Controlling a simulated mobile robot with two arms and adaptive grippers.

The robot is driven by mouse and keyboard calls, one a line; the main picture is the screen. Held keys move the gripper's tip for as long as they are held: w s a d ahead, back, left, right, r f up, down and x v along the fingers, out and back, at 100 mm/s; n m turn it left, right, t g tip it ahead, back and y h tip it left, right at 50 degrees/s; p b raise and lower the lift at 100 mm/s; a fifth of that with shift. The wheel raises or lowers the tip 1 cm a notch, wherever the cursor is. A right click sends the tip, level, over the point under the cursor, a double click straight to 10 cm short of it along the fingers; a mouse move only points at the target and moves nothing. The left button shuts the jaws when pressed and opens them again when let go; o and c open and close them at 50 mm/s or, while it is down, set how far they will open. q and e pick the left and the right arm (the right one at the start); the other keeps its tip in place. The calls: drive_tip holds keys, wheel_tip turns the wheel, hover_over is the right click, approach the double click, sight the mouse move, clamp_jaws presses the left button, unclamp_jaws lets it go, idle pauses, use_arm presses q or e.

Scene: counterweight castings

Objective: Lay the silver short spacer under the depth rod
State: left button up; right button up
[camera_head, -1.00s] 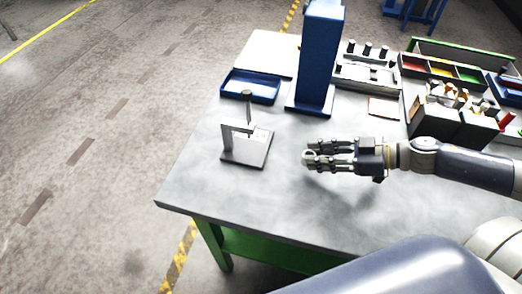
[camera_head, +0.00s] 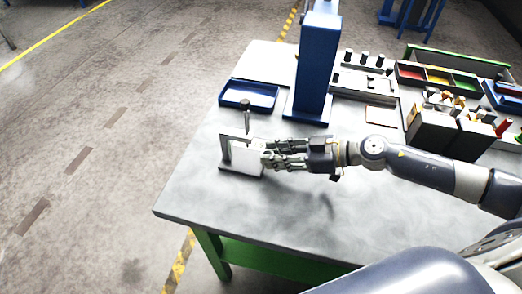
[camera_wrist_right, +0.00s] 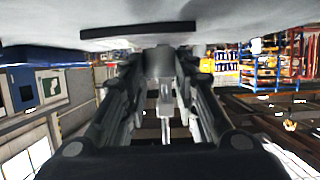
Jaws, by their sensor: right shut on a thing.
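The depth rod (camera_head: 246,119), with a dark round knob on top, stands upright in a small gauge stand (camera_head: 226,150) on the grey bench. The stand has a flat base and a pale frame. My right gripper (camera_head: 268,156) reaches in from the right, its fingertips at the stand's right side, close to the rod's lower part. It is shut on the silver short spacer (camera_wrist_right: 160,62), a blurred grey piece between the fingers in the right wrist view. In the head view the fingers mostly hide the spacer. I cannot tell whether it touches the stand. My left gripper is out of view.
A blue column (camera_head: 318,70) rises behind my right gripper. A blue tray (camera_head: 249,106) lies behind the stand. A rack (camera_head: 362,88), coloured bins (camera_head: 438,78) and dark boxes (camera_head: 432,133) fill the back right. The bench's front is clear.

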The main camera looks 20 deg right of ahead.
sight(263, 150)
drive_tip(key=shift+w+a+r, duration=0.1)
drive_tip(key=shift+w+a, duration=0.1)
drive_tip(key=shift+a, duration=0.05)
drive_tip(key=shift+w+a+r+p, duration=0.15)
drive_tip(key=shift+w+a+p, duration=0.3)
drive_tip(key=shift+a, duration=0.15)
drive_tip(key=shift+w+a+r+p, duration=0.1)
drive_tip(key=shift+w+a+p, duration=0.3)
drive_tip(key=shift+a, duration=0.2)
drive_tip(key=shift+w+a+f, duration=0.1)
drive_tip(key=shift+a+f, duration=0.05)
drive_tip(key=shift+f, duration=0.45)
drive_tip(key=shift+w+a+f, duration=0.1)
drive_tip(key=shift+f, duration=0.45)
drive_tip(key=shift+s, duration=0.1)
drive_tip(key=o, duration=1.1)
